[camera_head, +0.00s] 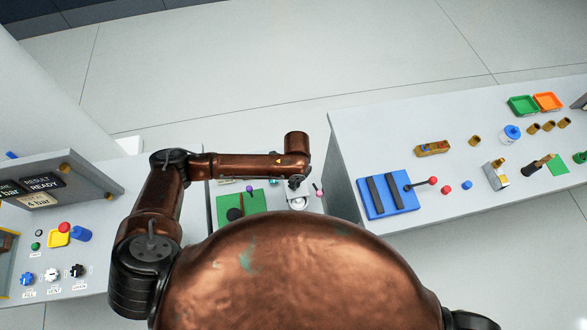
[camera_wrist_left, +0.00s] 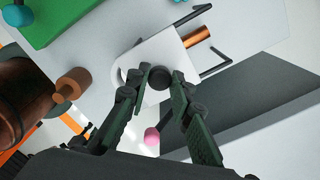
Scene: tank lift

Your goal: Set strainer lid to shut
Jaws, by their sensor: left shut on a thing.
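The strainer lid appears to be the white rounded plate (camera_wrist_left: 174,52) with a black knob (camera_wrist_left: 160,77) in the left wrist view. A copper-coloured rod (camera_wrist_left: 199,37) lies at its far edge. My left gripper (camera_wrist_left: 160,82) has its two fingers closed on the knob, one on each side. In the head view the left gripper (camera_head: 296,183) is over a small white part (camera_head: 298,203) on the middle bench, mostly hidden by my arm. I cannot tell whether the lid is flat or tilted. My right gripper is out of view.
A green block (camera_head: 228,204), a purple-knobbed lever (camera_head: 249,188) and a pink-knobbed lever (camera_head: 318,190) are close to the gripper. A control panel (camera_head: 50,270) stands on the left.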

